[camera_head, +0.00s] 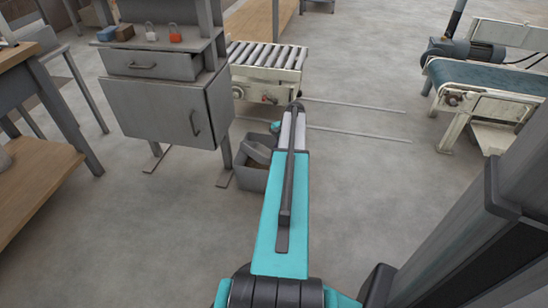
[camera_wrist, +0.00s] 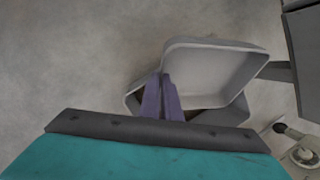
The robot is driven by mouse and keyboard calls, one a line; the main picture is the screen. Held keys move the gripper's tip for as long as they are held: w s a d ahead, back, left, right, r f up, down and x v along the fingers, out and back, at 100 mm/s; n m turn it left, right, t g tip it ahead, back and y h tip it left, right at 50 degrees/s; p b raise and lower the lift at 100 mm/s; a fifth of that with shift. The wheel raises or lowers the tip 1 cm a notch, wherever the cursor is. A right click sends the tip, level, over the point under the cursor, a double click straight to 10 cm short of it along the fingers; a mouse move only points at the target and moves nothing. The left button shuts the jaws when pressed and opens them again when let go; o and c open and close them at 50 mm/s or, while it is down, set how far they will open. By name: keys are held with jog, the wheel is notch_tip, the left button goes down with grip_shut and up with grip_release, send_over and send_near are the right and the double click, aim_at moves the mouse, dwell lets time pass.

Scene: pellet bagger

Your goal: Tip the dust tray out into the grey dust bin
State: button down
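The dust tray (camera_wrist: 215,70) is light grey and shallow, tilted over the grey dust bin (camera_wrist: 236,116) in the wrist view. Its visible inside looks bare. My gripper (camera_wrist: 162,88) has its two purple fingers close together on the tray's near left edge, shut on it. Something brownish shows in the bin below the tray, partly hidden by the fingers and tray. In the head view the bin (camera_head: 250,180) stands on the floor with the tray (camera_head: 258,150) slanted in its opening area; my arm hides their right side.
A roller conveyor (camera_head: 265,60) is behind. A belt conveyor (camera_head: 490,78) stands at the right. A wooden bench (camera_head: 30,190) is at the left. The floor between is clear.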

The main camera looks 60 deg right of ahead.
jog(key=w+a+f+g+h+b, duration=0.1)
jog(key=a+f+h+b, duration=0.2)
jog(key=b, duration=0.7)
jog(key=shift+w+a+h, duration=0.3)
jog(key=shift+a+h, duration=1)
jog(key=shift+a, duration=1.1)
